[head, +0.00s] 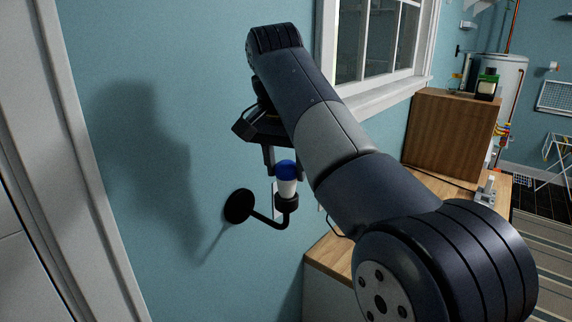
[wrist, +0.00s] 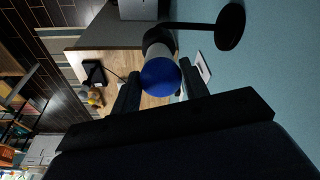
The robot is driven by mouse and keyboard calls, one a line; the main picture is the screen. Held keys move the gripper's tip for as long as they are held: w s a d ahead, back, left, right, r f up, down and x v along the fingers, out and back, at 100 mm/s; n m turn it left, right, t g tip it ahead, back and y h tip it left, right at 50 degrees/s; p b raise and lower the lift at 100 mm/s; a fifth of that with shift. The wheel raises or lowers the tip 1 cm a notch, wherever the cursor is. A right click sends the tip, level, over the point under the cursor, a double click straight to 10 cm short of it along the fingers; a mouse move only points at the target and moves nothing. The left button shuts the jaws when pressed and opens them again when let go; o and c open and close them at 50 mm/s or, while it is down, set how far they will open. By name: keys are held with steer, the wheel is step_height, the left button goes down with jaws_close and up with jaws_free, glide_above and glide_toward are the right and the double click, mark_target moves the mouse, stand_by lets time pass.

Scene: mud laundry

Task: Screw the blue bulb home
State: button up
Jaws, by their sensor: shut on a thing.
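The blue bulb (head: 286,170) has a blue top and a white lower body. It stands upright in the black socket (head: 286,201) at the end of a curved wall arm. My gripper (head: 284,172) comes from above, with its two fingers on either side of the blue top, shut on it. In the wrist view the blue bulb (wrist: 160,77) sits between the fingertips, and the socket (wrist: 158,40) is just beyond it. How deep the bulb's base sits in the socket is hidden by the socket rim.
The lamp's round black wall plate (head: 239,206) is fixed to the blue wall. A window (head: 375,45) is behind my arm. Open air lies left of the lamp.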

steer(key=shift+m, duration=0.8)
steer(key=shift+w+a+m+g+h, duration=0.15)
steer(key=shift+m+g+h, duration=0.2)
steer(key=shift+m, duration=1.15)
steer(key=shift+c, duration=0.9)
steer(key=o, duration=1.4)
steer(key=shift+c, duration=0.2)
steer(key=c, duration=0.4)
